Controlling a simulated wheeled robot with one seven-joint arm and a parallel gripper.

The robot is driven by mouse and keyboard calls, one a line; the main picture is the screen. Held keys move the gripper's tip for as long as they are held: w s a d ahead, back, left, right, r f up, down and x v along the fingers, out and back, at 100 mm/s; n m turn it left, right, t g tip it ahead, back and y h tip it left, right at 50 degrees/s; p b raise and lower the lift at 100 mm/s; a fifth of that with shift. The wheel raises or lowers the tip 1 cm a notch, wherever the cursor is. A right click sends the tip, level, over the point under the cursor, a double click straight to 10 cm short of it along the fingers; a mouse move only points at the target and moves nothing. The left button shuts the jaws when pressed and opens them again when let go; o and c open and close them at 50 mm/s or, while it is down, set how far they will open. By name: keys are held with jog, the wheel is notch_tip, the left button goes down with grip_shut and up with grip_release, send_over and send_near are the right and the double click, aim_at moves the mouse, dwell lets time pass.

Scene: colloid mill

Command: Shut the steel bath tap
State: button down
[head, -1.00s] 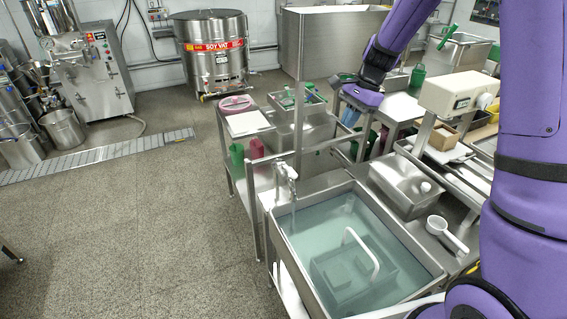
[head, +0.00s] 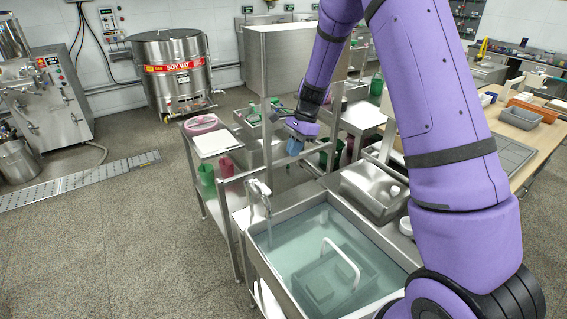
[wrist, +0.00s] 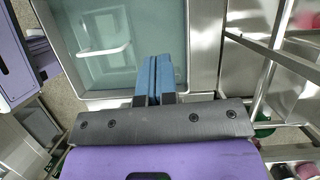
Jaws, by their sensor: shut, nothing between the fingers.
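The steel bath tap (head: 260,200) stands at the back left corner of the water-filled steel bath (head: 250,262) in the head view. A thin stream appears to fall from its spout into the water. My gripper (head: 295,147) is above and behind the bath, to the right of the tap and apart from it. In the wrist view its blue fingers (wrist: 153,78) are together and empty, seen over the bath's edge (wrist: 200,60). The tap cannot be made out in the wrist view.
A white-handled basket (head: 340,265) sits in the bath.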

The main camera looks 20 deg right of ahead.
aim_at(265, 189)
jog(key=s+a+f, duration=0.2)
jog(key=a+f, duration=0.5)
jog(key=f, duration=0.1)
jog(key=shift+f, duration=0.15)
jog(key=shift+w, duration=0.1)
jog(key=shift+a, duration=0.15)
